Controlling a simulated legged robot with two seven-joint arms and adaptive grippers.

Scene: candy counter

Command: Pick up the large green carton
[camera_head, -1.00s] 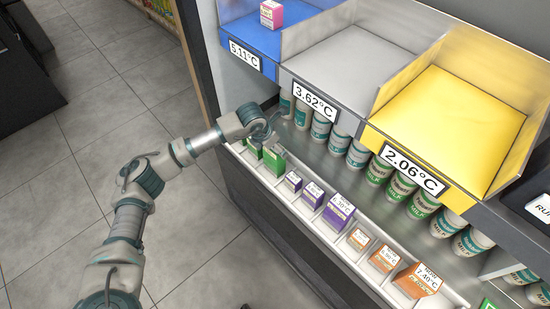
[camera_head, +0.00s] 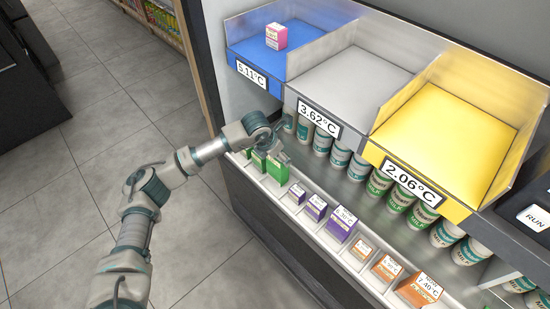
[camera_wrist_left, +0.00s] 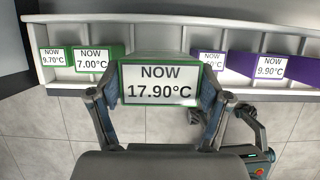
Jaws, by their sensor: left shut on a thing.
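The large green carton (camera_head: 277,170) stands in the narrow shelf rail at the front of the counter, at the near end of the green row. In the left wrist view its front label (camera_wrist_left: 160,85) reads 17.90°C. My left gripper (camera_head: 274,150) is shut on this carton, with one finger on each side of it in the wrist view (camera_wrist_left: 158,98). In the head view the gripper partly covers the carton's top. I cannot tell whether the carton is clear of the rail. My right gripper is in neither view.
Smaller green cartons (camera_wrist_left: 90,59) stand beside it in the rail (camera_wrist_left: 225,30). Purple cartons (camera_head: 341,222) and orange cartons (camera_head: 419,290) stand on the other side. Cans (camera_head: 321,141) line the shelf behind. Blue, grey and yellow bins (camera_head: 455,115) sit above; a pink carton (camera_head: 276,36) is in the blue one.

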